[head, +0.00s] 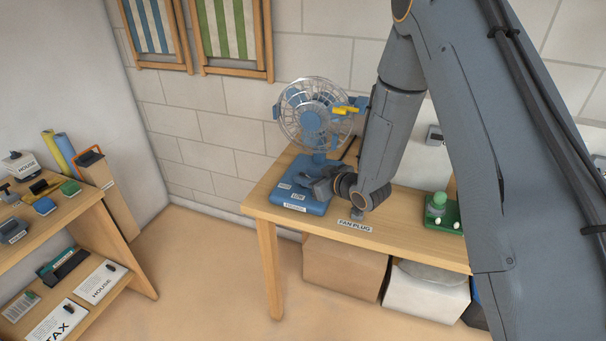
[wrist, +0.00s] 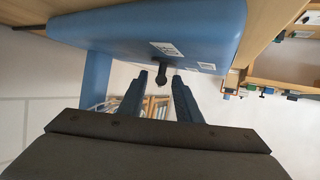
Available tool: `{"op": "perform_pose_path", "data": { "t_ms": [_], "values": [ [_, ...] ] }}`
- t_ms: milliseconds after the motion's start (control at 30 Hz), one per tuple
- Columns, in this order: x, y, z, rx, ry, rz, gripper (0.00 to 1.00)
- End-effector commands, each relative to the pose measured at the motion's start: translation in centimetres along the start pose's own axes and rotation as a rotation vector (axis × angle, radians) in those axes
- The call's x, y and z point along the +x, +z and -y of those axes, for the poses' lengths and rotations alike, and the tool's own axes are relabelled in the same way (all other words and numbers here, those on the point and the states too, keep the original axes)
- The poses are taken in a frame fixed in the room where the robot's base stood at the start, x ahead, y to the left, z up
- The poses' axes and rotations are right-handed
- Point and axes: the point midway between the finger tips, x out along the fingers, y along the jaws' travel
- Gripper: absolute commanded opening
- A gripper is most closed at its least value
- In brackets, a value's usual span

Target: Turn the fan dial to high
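The blue desk fan (head: 313,118) with a clear cage stands on the wooden table, and its blue base (head: 308,206) carries several small white labels, too small to read surely. In the wrist view the fan base (wrist: 200,28) fills the top, with a dark dial (wrist: 161,74) sticking out of its face. The dial's setting cannot be told. My gripper (head: 314,186) is at the base in the head view and hides the dial there. In the wrist view its two fingertips (wrist: 159,79) are apart, one on each side of the dial, with visible gaps.
The wooden table (head: 415,220) bears a "FAN PLUG" label (head: 355,226) and a green device (head: 442,211) at right. Boxes (head: 343,270) stand beneath it. A shelf (head: 75,213) with stamps and papers stands at left. The floor (head: 200,270) between is clear.

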Motion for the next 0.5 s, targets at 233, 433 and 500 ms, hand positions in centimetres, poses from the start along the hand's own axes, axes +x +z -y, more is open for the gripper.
{"op": "perform_pose_path", "data": {
  "t_ms": [233,433,500],
  "values": [
    [2.2,0.0,0.0,0.001,0.000,0.000,0.31],
    [2.4,0.0,0.0,0.001,0.001,0.001,0.31],
    [2.4,0.0,0.0,0.001,0.001,0.001,0.31]
  ]
}}
